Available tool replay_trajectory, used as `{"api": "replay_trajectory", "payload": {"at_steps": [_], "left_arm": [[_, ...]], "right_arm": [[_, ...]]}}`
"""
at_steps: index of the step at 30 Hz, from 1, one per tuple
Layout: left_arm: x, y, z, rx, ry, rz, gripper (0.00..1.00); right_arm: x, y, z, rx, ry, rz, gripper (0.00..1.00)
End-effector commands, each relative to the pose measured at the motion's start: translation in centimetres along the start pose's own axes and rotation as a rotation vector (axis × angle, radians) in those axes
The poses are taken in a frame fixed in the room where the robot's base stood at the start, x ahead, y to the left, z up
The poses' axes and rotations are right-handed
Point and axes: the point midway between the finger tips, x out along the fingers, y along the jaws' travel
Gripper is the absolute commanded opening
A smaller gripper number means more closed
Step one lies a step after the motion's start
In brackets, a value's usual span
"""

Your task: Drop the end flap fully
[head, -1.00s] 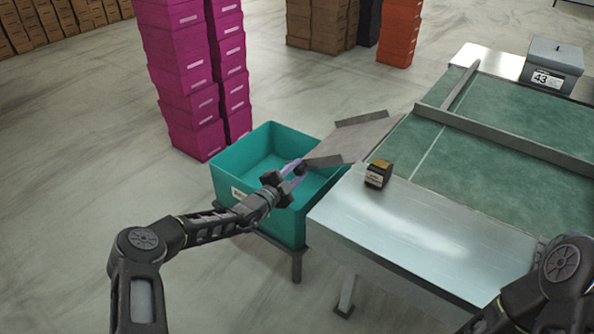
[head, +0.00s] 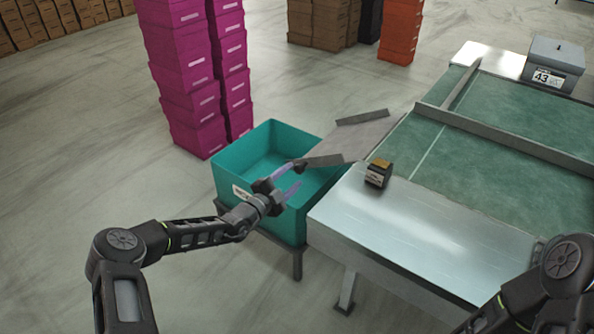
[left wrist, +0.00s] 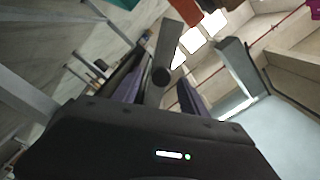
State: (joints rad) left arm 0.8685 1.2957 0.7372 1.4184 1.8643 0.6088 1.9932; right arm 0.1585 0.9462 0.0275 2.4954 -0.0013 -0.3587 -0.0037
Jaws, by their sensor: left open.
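The end flap (head: 352,139) is a grey plate with raised side rails at the left end of the green belt. It sticks out over the right part of the teal tote; its exact tilt is hard to tell. A dark knob (head: 299,165) sits at its near outer corner. My left gripper (head: 288,180) is open over the tote, its pale purple fingers just left of and below that knob. In the left wrist view a grey bar with a dark round end (left wrist: 161,76) shows between the fingers; contact cannot be told. My right gripper is out of view.
The teal tote (head: 231,172) stands on a low stand below the flap. A small black-and-yellow box (head: 378,173) sits on the bare metal table (head: 400,225). Magenta box stacks (head: 190,80) stand behind the tote. A grey box marked 43 (head: 553,65) is at the far right.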

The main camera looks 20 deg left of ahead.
Motion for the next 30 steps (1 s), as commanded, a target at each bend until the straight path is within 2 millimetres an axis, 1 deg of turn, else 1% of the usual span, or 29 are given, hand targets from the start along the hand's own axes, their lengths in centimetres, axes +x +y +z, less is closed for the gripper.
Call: {"api": "replay_trajectory", "payload": {"at_steps": [1,3,8,24,26,28,29,30], "left_arm": [[-0.9,-0.1,0.0,-0.003,-0.002,0.001,0.51],[-1.9,-0.1,0.0,-0.001,-0.002,0.001,0.51],[-3.3,0.0,0.0,-0.002,0.0,0.001,0.51],[-3.3,0.1,0.0,0.014,0.0,0.001,0.51],[-3.3,0.2,0.0,0.044,-0.001,0.004,0.51],[-3.3,0.6,0.1,0.116,-0.004,0.023,0.51],[-3.4,1.1,0.1,0.168,-0.001,0.04,0.51],[-3.4,1.9,-0.2,0.255,0.012,0.071,0.51]], "right_arm": [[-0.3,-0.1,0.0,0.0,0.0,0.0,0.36],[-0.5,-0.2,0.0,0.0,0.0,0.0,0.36],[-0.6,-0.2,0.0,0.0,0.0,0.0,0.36],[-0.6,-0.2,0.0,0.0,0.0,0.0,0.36],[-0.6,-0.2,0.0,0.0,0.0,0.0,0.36],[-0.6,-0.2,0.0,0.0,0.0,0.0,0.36],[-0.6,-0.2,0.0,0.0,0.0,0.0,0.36],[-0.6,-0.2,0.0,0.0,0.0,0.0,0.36]]}}
